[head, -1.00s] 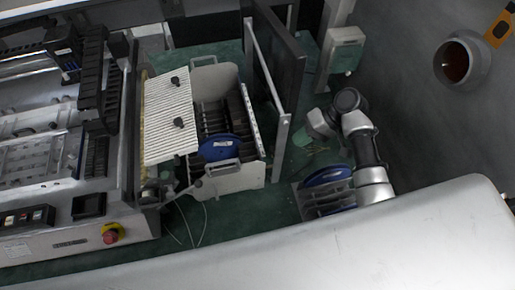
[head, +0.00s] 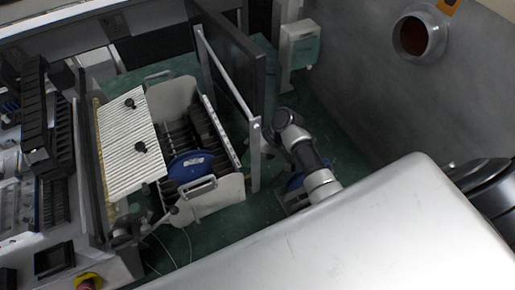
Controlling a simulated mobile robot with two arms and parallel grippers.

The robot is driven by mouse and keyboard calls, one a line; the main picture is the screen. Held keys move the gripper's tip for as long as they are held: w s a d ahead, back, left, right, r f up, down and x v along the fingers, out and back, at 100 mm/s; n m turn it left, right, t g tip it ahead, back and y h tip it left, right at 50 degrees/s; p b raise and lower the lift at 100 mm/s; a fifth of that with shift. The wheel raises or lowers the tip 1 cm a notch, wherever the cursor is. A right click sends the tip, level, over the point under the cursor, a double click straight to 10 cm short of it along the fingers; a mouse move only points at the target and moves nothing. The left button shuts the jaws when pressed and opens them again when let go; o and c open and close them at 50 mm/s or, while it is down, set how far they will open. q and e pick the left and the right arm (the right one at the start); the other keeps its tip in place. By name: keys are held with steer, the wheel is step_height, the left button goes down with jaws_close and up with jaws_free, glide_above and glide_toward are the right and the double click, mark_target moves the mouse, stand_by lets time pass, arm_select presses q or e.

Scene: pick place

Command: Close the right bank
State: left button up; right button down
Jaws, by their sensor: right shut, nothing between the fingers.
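A bank-like cart (head: 231,186) with pale side plates, handles and dark slots stands on the green floor beside the machine. A blue reel (head: 187,163) sits in its slots. A white ribbed panel (head: 125,150) with two black knobs lies between the cart and the machine. I cannot tell whether this cart is the right bank. My right gripper (head: 272,146) is small and dark, just right of a pale upright post (head: 255,160), apart from the cart as far as I can see. It is shut and holds nothing. My left gripper is out of view.
A dark upright panel (head: 232,50) with a pale rail stands right of the cart. The machine (head: 85,185) fills the left side. A pale box (head: 299,45) stands at the back. A round wall port (head: 420,35) is upper right.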

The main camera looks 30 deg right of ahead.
mark_target(232, 170)
steer(key=shift+x, duration=1.45)
steer(key=shift+a, duration=0.1)
steer(key=a+p, duration=0.1)
steer(key=a, duration=0.2)
steer(key=shift+r, duration=0.1)
steer(key=shift+w+a, duration=0.1)
steer(key=shift+a, duration=0.25)
steer(key=shift+d, duration=0.15)
